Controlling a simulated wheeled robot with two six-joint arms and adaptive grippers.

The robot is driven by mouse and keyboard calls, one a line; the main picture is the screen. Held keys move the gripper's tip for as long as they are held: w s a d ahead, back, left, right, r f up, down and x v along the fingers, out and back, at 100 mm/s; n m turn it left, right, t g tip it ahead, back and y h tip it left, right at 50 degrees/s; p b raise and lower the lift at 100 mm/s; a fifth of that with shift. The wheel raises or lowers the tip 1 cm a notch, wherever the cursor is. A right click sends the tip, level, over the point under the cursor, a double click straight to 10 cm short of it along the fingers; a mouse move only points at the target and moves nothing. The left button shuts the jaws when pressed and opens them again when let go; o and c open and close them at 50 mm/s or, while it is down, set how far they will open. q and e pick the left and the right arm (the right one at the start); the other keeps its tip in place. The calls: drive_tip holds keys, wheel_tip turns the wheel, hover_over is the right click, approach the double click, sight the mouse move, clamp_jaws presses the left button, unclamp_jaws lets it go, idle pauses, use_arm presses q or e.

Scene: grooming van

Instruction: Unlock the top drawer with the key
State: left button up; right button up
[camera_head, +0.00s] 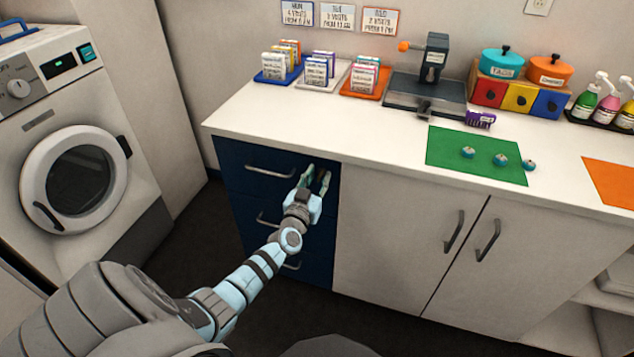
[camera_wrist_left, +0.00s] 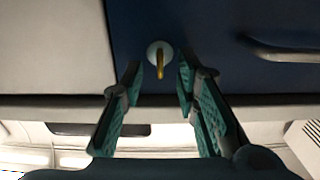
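The top drawer (camera_head: 235,155) is the upper dark blue front at the left end of the counter, and it is closed. In the left wrist view the drawer front (camera_wrist_left: 215,25) carries a round pale lock plate (camera_wrist_left: 152,50), with a narrow brass-yellow key (camera_wrist_left: 160,64) sticking out of it. My left gripper (camera_head: 317,177) is at the upper right of this drawer front. In the left wrist view its teal fingers (camera_wrist_left: 160,82) are apart, one on each side of the key, with gaps showing. In the head view the gripper hides the lock and key. My right gripper is not in view.
The drawer handle (camera_head: 270,172) is left of my gripper. More blue drawers lie below, and a white cabinet door (camera_head: 390,230) is to the right. The white countertop (camera_head: 300,120) overhangs above. A washing machine (camera_head: 75,150) stands left, with floor between.

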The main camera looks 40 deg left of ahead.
use_arm(q)
drive_tip(key=shift+r, duration=0.1)
clamp_jaws()
drive_tip(key=shift+n, duration=0.5)
drive_tip(key=n, duration=0.6)
drive_tip(key=shift+s+a+f, duration=0.15)
drive_tip(key=shift+a+f, duration=0.05)
drive_tip(key=shift+a, duration=0.1)
drive_tip(key=n, duration=0.6)
drive_tip(key=shift+a+f+b, duration=0.15)
drive_tip(key=shift+f+b, duration=0.1)
drive_tip(key=shift+b, duration=0.05)
drive_tip(key=n+b, duration=0.1)
drive_tip(key=n, duration=0.3)
drive_tip(key=shift+f+n, duration=0.15)
drive_tip(key=shift+n, duration=0.25)
